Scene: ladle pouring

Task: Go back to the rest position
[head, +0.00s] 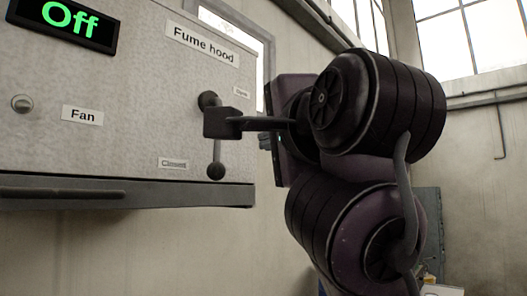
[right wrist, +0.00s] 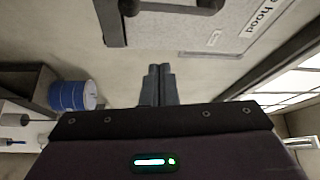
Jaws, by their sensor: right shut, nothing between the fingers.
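My left gripper is out of view.
The fume hood (head: 140,60) fills the left of the head view, with a green "Off" display (head: 70,22), a fan knob (head: 22,103) and a projecting lower ledge (head: 120,192). A blue drum (right wrist: 75,95) shows in the right wrist view. The wall below the hood looks clear.

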